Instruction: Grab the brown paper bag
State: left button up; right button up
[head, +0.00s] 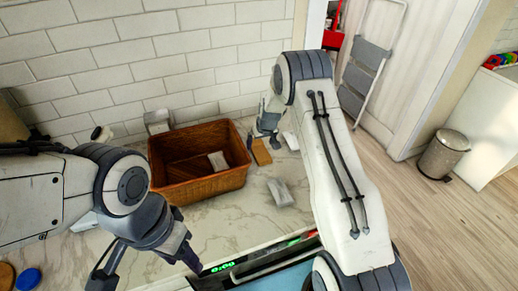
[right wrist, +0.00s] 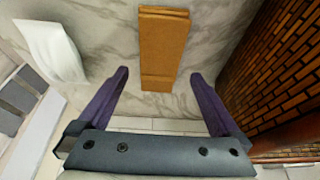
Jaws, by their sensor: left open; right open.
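The brown paper bag (head: 262,153) lies on the marble counter just right of the wicker basket. In the right wrist view the bag (right wrist: 163,50) is a flat, folded brown rectangle, ahead of and between the open fingers. My right gripper (head: 266,136) is open above the counter close to the bag; its fingers (right wrist: 159,76) also show in the right wrist view with nothing gripped. I cannot tell its exact height over the bag. My left gripper (head: 148,268) is open and empty near the counter's front edge, at the lower left.
The wicker basket (head: 200,185) holds a pale packet (head: 217,160); its wall (right wrist: 272,75) stands close to the right finger. A whitish packet (head: 280,191) lies on the counter, and a white item (right wrist: 50,50) lies left of the bag. A trash can (head: 444,154) stands on the floor.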

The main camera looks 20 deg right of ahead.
aim_at(259, 148)
jog(key=p+x, duration=0.1)
jog(key=x, duration=0.2)
jog(key=shift+p, duration=0.3)
jog(key=shift+w+f, duration=0.15)
jog(key=shift+f, duration=0.3)
jog(key=c, duration=1.3)
jog(key=shift+r, duration=0.15)
